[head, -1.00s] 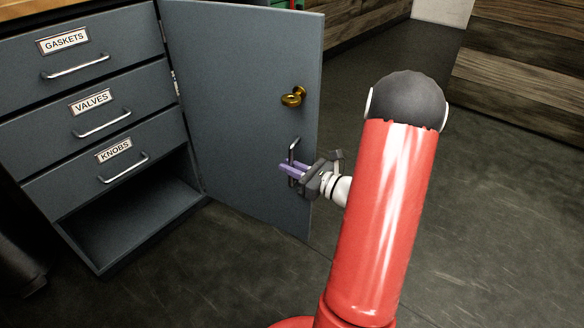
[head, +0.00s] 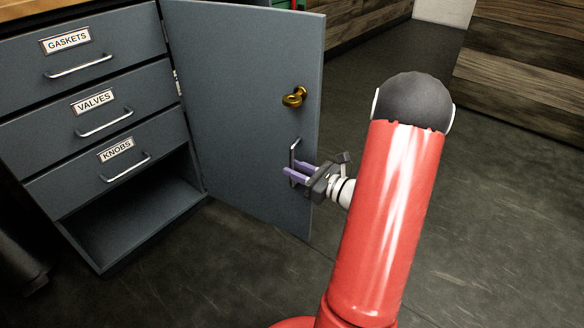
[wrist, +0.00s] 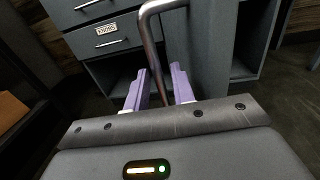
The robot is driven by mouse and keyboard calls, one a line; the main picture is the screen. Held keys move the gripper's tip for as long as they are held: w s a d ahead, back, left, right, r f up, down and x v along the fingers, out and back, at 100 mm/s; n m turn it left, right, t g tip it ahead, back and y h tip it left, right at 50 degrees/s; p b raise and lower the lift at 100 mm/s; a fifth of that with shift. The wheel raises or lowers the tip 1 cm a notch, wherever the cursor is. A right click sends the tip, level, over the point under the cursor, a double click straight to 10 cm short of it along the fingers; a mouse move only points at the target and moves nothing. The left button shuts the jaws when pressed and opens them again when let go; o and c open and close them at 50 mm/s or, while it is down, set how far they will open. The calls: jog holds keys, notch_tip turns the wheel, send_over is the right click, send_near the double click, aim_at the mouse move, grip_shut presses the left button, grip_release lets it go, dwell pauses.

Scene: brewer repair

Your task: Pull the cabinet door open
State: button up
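The grey cabinet door (head: 240,90) stands swung wide open, showing its face with a brass knob (head: 294,97) and a metal bar handle (head: 293,150) near its free edge. My gripper (head: 297,174) is at the lower part of this handle, with its two purple fingers apart. In the wrist view the fingers (wrist: 166,88) also show apart, with the handle's bar (wrist: 152,45) running down between or just beyond them. I cannot tell whether a finger touches the bar. The handle's lower end is partly hidden by the gripper in the head view.
The cabinet (head: 70,60) at left has shut drawers labelled GASKETS, VALVES and KNOBS, above an open, empty-looking lower space (head: 130,225). A wooden-faced unit (head: 530,70) stands at the upper right. Dark floor (head: 490,220) is clear at right.

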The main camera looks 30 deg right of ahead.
jog(key=v, duration=0.6)
jog(key=shift+s+a, duration=0.1)
dwell(0.3)
jog(key=s+a+r+n+g+y+p, duration=0.1)
jog(key=s+a+r+n+g, duration=0.15)
jog(key=a+n+g, duration=0.35)
jog(key=s+a+r+n+g+y+p, duration=0.1)
jog(key=a+r+n+g+p, duration=0.1)
jog(key=a+r+n, duration=0.45)
jog(key=s+a+n+g+y+p, duration=0.1)
jog(key=s+a+n+g, duration=0.1)
jog(key=a+n+g, duration=0.45)
jog(key=s+a+r+n+t+h+p, duration=0.2)
jog(key=s+r+n+t+h+p, duration=0.1)
jog(key=s+r+n+h, duration=0.6)
notch_tip(320, 180, up, 2)
jog(key=n+h+p, duration=0.1)
jog(key=n, duration=0.2)
jog(key=shift+s+a+r+t+h, duration=0.15)
jog(key=shift+s+a+t+h, duration=0.1)
jog(key=shift+t+h, duration=0.1)
jog(key=shift+a, duration=0.15)
